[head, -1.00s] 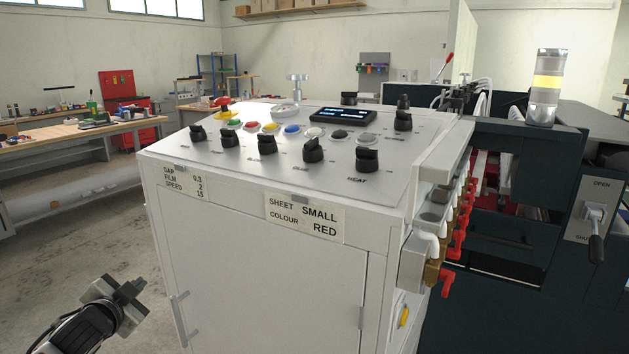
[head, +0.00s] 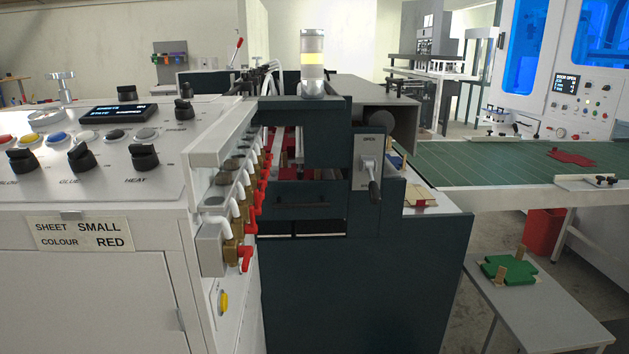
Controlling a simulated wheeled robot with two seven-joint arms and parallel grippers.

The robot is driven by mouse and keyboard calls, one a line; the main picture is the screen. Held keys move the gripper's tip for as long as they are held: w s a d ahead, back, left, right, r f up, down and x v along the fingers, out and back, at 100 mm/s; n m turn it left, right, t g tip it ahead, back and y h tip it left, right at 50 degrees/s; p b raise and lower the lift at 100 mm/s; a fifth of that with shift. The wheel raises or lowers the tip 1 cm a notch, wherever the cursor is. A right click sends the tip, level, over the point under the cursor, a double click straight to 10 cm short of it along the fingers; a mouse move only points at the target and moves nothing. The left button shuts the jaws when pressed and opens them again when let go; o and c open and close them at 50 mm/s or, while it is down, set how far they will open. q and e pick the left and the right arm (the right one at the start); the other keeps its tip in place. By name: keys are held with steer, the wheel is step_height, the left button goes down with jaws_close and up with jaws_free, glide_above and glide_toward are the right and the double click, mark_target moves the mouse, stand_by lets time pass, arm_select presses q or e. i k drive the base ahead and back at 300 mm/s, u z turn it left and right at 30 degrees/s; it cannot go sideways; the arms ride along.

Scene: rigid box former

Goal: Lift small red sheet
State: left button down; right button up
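A flat red cross-shaped sheet (head: 572,158) lies on the green belt (head: 480,168) at the right of the head view. Whether it is the small one cannot be told by comparison from here. A label (head: 85,234) on the white control cabinet reads sheet small, colour red. A tan piece with some red (head: 424,198) lies on a ledge of the dark machine. Neither of my grippers is in view.
The white control cabinet (head: 90,300) and the dark machine (head: 360,290) with a lever (head: 372,185) fill the left and middle. A low grey table (head: 545,315) holds a green piece (head: 509,270) with wooden blocks. A red bin (head: 543,232) stands under the belt.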

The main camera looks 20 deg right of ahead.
mark_target(415, 195)
steer(key=z, duration=3.4)
steer(key=i, duration=1.3)
steer(key=u, duration=1.95)
